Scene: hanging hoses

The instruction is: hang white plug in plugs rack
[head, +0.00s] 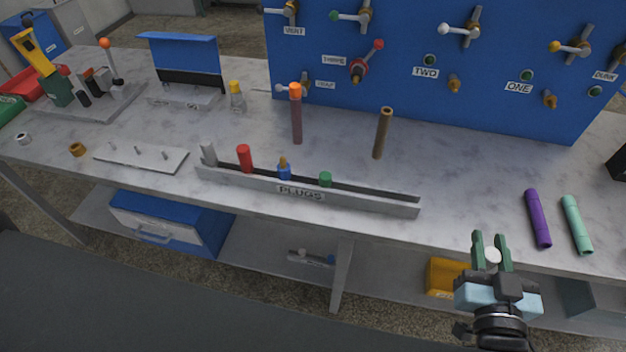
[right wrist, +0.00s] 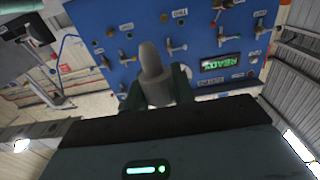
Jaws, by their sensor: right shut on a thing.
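My right gripper (head: 491,250) is shut on the white plug (head: 492,256), past the front edge of the table, right of and in front of the rack. In the right wrist view the plug (right wrist: 152,65) shows pale and rounded between the dark green fingers; its lower part is hidden. The plugs rack (head: 375,200) is a long grey channel labelled PLUGS on the table. It holds a grey plug (head: 208,153), a red plug (head: 244,158), a blue plug (head: 284,170) and a green plug (head: 325,180). Its right part looks empty. My left gripper is out of view.
A purple tube (head: 538,218) and a mint tube (head: 576,224) lie on the table right of the rack. Two upright rods (head: 297,117) (head: 382,133) stand behind the rack. A blue panel (head: 430,85) with valves stands at the back. The tabletop between rack and purple tube is clear.

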